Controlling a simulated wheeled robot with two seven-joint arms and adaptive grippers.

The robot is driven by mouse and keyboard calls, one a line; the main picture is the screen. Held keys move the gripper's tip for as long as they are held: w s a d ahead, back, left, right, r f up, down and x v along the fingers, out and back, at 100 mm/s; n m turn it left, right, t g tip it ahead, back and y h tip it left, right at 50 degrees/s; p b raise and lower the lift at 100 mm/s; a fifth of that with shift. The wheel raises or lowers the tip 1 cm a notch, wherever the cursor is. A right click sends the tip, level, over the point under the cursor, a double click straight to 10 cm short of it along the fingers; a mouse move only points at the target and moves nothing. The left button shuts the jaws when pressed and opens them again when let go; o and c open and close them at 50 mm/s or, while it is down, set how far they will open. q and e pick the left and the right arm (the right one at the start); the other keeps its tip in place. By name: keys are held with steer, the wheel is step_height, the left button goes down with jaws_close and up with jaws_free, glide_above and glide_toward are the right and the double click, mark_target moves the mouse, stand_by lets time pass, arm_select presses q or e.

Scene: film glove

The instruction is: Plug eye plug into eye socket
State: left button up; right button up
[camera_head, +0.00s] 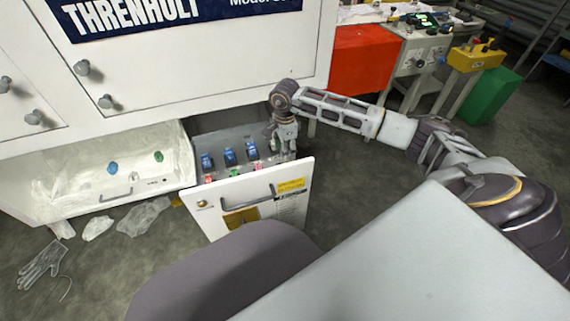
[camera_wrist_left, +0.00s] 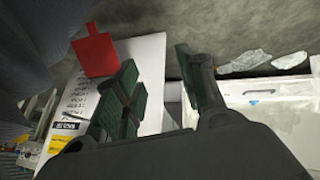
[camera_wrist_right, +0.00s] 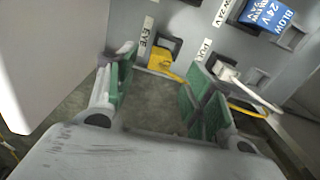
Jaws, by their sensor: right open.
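In the right wrist view, the EYE label (camera_wrist_right: 146,40) is on a grey panel, beside a dark eye socket (camera_wrist_right: 168,44). A yellow plug (camera_wrist_right: 162,63) with a yellow cable sits at the lower edge of this socket; I cannot tell whether it is seated. My right gripper (camera_wrist_right: 155,92) is open, with green-padded fingers apart and nothing between them, below the plug. In the head view, my right gripper (camera_head: 275,148) reaches into the open drawer's right end. My left gripper (camera_wrist_left: 160,92) is open and empty in the left wrist view; the head view does not show it.
The open drawer's front panel (camera_head: 290,205) stands before the blue switches (camera_head: 229,157). A white plug (camera_wrist_right: 226,71) with its cable is right of the right gripper's fingers. A red tag (camera_wrist_left: 95,53) is near the left gripper. A plastic-lined drawer (camera_head: 95,170) is at left.

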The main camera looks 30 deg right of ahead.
arm_select(q)
steer(key=shift+n+t+h, duration=0.3)
steer(key=shift+t, duration=0.2)
steer(key=shift+w+d+f+b, duration=0.15)
steer(key=shift+f+b, duration=0.4)
steer(key=shift+f, duration=0.6)
steer(key=shift+d+f+b, duration=0.25)
steer(key=shift+f+b, duration=0.3)
steer(key=shift+f, duration=0.6)
arm_select(e)
steer(key=shift+f, duration=3.75)
jaws_close()
